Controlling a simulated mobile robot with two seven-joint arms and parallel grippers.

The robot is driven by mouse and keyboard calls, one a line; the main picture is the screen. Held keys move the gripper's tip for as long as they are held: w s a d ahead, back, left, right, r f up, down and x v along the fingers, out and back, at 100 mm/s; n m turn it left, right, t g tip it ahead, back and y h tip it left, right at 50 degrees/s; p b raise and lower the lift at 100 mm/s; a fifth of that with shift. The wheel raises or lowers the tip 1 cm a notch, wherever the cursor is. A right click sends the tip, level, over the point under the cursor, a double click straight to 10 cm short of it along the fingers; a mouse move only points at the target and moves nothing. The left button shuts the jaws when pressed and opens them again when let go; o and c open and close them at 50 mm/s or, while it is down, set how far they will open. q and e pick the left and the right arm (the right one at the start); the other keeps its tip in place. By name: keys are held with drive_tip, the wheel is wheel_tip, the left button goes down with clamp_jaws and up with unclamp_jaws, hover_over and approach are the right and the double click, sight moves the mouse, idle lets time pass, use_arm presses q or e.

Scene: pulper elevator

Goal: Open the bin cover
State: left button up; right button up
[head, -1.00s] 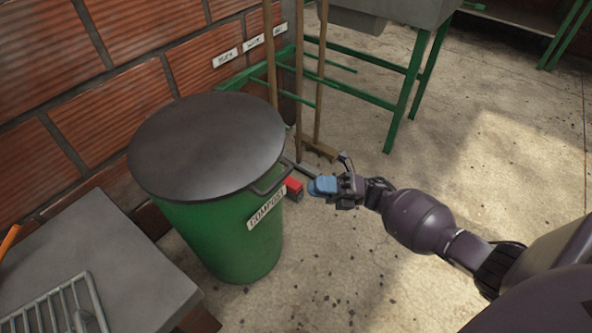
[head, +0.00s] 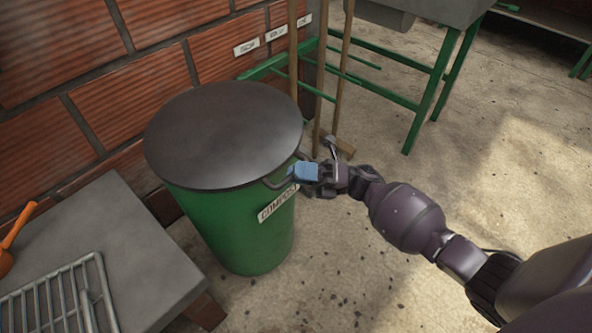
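The green compost bin (head: 232,232) stands against the brick wall with a white "COMPOST" label (head: 277,204) on its side. Its dark grey round cover (head: 222,132) lies flat on top, closed. The cover's dark loop handle (head: 272,184) sticks out at the right of the rim. My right gripper (head: 303,172), with blue fingertips, is at this handle, overlapping its right end. I cannot tell whether the fingers are around the handle or just beside it, nor how far apart they are. My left gripper is not in view.
A grey table (head: 125,235) with a metal rack (head: 62,300) and an orange tool (head: 14,240) stands at the lower left. Long wooden handles (head: 342,80) lean behind the bin. A green-legged sink stand (head: 432,95) is at the back. The floor on the right is clear.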

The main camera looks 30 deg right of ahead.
drive_tip(key=shift+w+a+r, duration=0.15)
drive_tip(key=shift+a, duration=0.25)
clamp_jaws()
drive_tip(key=shift+r, duration=0.1)
